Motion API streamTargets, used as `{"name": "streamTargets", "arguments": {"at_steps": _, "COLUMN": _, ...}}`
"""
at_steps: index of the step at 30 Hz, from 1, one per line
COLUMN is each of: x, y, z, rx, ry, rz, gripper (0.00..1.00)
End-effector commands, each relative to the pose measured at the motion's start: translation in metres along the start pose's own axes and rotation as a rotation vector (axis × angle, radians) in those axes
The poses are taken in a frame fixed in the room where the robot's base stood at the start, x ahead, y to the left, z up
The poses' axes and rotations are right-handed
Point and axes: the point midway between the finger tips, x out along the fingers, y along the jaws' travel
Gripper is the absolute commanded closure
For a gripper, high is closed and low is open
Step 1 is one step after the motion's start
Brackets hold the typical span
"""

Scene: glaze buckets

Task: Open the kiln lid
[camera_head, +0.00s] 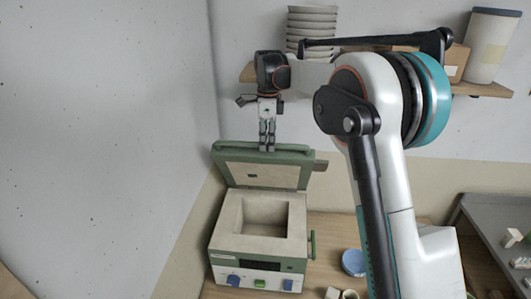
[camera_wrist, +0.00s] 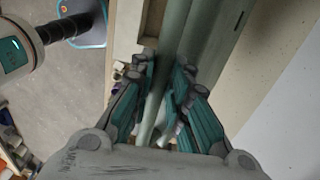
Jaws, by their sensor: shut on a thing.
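The kiln (camera_head: 257,240) is a cream box with green trim on a wooden bench. Its lid (camera_head: 262,173) stands raised, tilted up at the back, with its pale inner face toward the head camera. The square chamber is open and looks empty. My gripper (camera_head: 267,147) points down at the lid's green upper edge. In the wrist view my gripper (camera_wrist: 160,95) has its fingers on both sides of a long green bar (camera_wrist: 176,50) of the lid and is shut on it. The exact finger contact is partly hidden.
Stacked bowls (camera_head: 312,25), a box (camera_head: 456,62) and a pale cylinder (camera_head: 491,45) stand on a wall shelf (camera_head: 483,89) near my arm. A blue round item (camera_head: 353,262) lies on the bench right of the kiln. A wall is close on the left.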

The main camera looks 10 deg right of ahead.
Motion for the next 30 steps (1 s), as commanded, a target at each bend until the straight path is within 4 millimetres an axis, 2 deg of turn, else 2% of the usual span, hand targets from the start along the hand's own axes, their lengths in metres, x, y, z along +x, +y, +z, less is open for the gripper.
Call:
{"name": "streamTargets", "arguments": {"at_steps": 1, "x": 0.001, "y": -0.009, "z": -0.002, "rx": 0.003, "ry": 0.0, "rz": -0.008, "gripper": 1.0}}
{"name": "streamTargets", "arguments": {"at_steps": 6, "x": -0.004, "y": -0.019, "z": -0.002, "rx": 0.003, "ry": 0.0, "rz": -0.008, "gripper": 1.0}}
{"name": "streamTargets", "arguments": {"at_steps": 20, "x": -0.005, "y": -0.021, "z": -0.001, "rx": 0.003, "ry": 0.0, "rz": -0.007, "gripper": 1.0}}
{"name": "streamTargets", "arguments": {"at_steps": 21, "x": -0.005, "y": -0.021, "z": -0.001, "rx": 0.003, "ry": 0.0, "rz": -0.007, "gripper": 0.82}}
{"name": "streamTargets", "arguments": {"at_steps": 24, "x": -0.005, "y": -0.021, "z": -0.001, "rx": 0.003, "ry": -0.001, "rz": -0.006, "gripper": 0.64}}
{"name": "streamTargets", "arguments": {"at_steps": 30, "x": -0.007, "y": -0.02, "z": 0.0, "rx": 0.002, "ry": -0.001, "rz": -0.004, "gripper": 0.64}}
